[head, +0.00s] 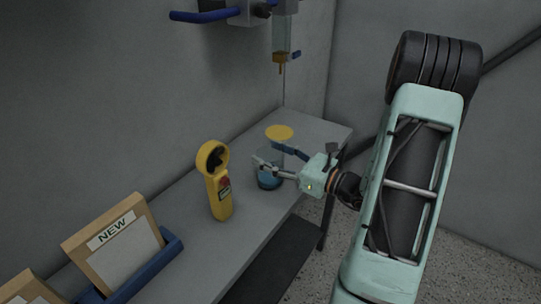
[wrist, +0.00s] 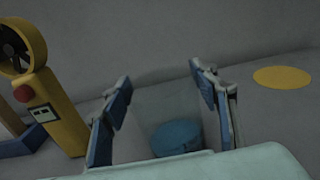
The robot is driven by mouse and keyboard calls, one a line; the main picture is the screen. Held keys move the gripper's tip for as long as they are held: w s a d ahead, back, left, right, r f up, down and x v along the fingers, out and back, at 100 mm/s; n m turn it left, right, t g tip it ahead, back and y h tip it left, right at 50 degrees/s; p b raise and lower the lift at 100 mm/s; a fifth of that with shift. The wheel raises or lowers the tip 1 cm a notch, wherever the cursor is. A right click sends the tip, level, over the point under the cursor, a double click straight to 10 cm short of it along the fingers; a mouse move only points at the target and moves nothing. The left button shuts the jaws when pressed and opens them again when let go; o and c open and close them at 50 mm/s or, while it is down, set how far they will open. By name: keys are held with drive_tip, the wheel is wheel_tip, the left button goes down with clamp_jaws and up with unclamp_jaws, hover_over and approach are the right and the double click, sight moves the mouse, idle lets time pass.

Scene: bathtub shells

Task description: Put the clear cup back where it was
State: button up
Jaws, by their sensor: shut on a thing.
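The clear cup (head: 269,177) has see-through walls and a blue bottom; in the wrist view the blue part (wrist: 177,138) shows low between the fingers. My gripper (head: 267,156) is shut on the cup, one finger on each side of it, and it fills the lower wrist view (wrist: 162,95). The cup looks about upright, over the grey table near its front edge. I cannot tell whether its base touches the table. A flat yellow disc (head: 279,132) lies behind the cup, apart from it; in the wrist view it is at the right (wrist: 282,77).
A yellow handheld device (head: 217,185) with a ring head stands left of the cup. A blue tray (head: 158,268) holds cards, one marked NEW (head: 113,240). A dispenser (head: 282,40) with a thin spout hangs above the table (head: 320,128). The table's right end is clear.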

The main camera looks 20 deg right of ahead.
drive_tip(key=shift+r, duration=0.1)
drive_tip(key=shift+f, duration=0.2)
drive_tip(key=o, duration=1.2)
drive_tip(key=shift+o, duration=0.2)
drive_tip(key=shift+r, duration=0.3)
drive_tip(key=v, duration=1.2)
drive_tip(key=shift+p, duration=0.3)
drive_tip(key=shift+a+f, duration=0.1)
